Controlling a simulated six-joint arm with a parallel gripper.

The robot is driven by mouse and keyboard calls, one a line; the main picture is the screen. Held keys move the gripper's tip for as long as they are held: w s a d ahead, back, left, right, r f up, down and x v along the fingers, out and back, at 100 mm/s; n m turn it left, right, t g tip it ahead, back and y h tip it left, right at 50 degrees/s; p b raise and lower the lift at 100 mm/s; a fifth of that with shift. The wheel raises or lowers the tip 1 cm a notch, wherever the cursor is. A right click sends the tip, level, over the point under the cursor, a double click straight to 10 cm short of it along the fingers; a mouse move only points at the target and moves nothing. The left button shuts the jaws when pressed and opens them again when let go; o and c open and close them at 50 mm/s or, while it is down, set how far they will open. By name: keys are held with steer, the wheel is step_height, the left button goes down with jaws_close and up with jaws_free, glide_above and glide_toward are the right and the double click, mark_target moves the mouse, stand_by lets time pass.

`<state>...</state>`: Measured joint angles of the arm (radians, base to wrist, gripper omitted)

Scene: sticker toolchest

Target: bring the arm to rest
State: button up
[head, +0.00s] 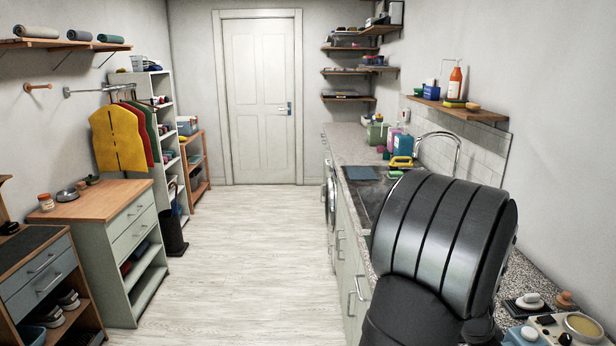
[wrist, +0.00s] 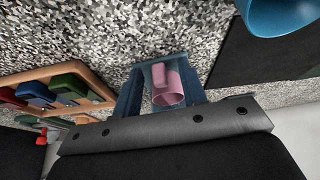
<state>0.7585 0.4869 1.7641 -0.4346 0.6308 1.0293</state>
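My arm (head: 440,235) stands over the counter at the right in the head view, and its large dark links hide my gripper there. In the wrist view a dark body with a grey bolted edge (wrist: 160,128) fills the bottom. I cannot tell whether the cylinder is touched or held.
The speckled counter (wrist: 70,40) bears a wooden tray (wrist: 60,73) with coloured pieces, a dark mat (wrist: 265,55) and a blue round vessel (wrist: 280,15). In the head view a wall shelf (head: 460,110) hangs above the sink. The floor (head: 235,260) is clear.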

steer(key=shift+r, duration=0.1)
steer(key=w+v, duration=0.1)
steer(key=v, duration=1.6)
steer(key=x, duration=1.1)
steer(key=s+x, duration=0.1)
steer(key=x, duration=0.4)
steer(key=shift+f, duration=0.35)
steer(key=shift+d, duration=0.15)
steer(key=a, duration=0.4)
steer(key=shift+s, duration=0.2)
step_height(320, 180, up, 4)
steer(key=shift+f, duration=0.15)
steer(key=shift+a+r, duration=0.15)
steer(key=shift+r, duration=0.5)
steer(key=shift+o, duration=0.4)
